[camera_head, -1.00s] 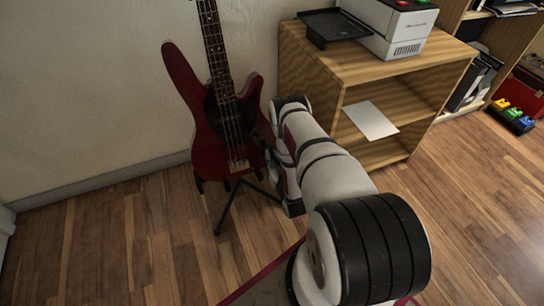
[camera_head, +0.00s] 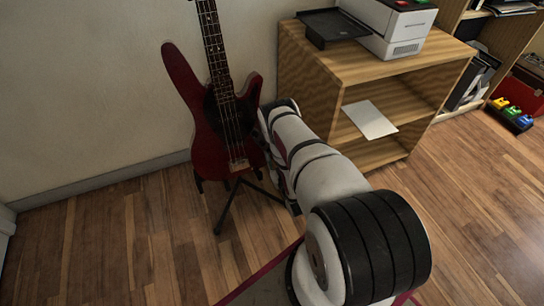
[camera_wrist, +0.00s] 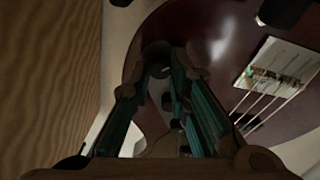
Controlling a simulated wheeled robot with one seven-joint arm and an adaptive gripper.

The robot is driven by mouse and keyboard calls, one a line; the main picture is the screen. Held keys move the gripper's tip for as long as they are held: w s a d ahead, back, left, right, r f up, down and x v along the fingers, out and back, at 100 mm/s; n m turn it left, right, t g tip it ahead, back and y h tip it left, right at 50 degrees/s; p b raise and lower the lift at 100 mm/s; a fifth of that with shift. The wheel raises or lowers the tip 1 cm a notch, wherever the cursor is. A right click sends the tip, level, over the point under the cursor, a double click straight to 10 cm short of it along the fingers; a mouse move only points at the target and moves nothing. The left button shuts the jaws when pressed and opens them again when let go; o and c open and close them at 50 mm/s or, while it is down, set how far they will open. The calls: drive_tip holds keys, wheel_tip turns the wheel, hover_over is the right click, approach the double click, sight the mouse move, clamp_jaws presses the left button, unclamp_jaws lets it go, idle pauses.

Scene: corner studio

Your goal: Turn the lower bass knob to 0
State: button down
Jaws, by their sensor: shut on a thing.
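The dark red bass (camera_head: 225,130) stands upright against the wall in the head view. Its lower body is partly hidden by my arm. In the wrist view the bass body (camera_wrist: 205,35) fills the upper right, with its bridge and strings at the right. My gripper (camera_wrist: 160,68) reaches to the body, its fingertips closed around a dark round knob (camera_wrist: 157,52). A smaller round thing (camera_wrist: 166,100) shows between the fingers, perhaps another knob. I cannot tell from these views which knob is held or where it points. The head view hides my gripper behind the arm.
A wooden shelf unit (camera_head: 310,85) stands close right of my arm, with a printer (camera_head: 390,25) on top and paper (camera_head: 370,119) inside. Its side panel (camera_wrist: 45,80) is near my gripper. A black stand (camera_head: 228,205) holds the bass. Floor at left is clear.

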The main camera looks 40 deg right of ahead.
drive_tip(key=c, duration=1.5)
unclamp_jaws()
wheel_tip(320, 180, up, 10)
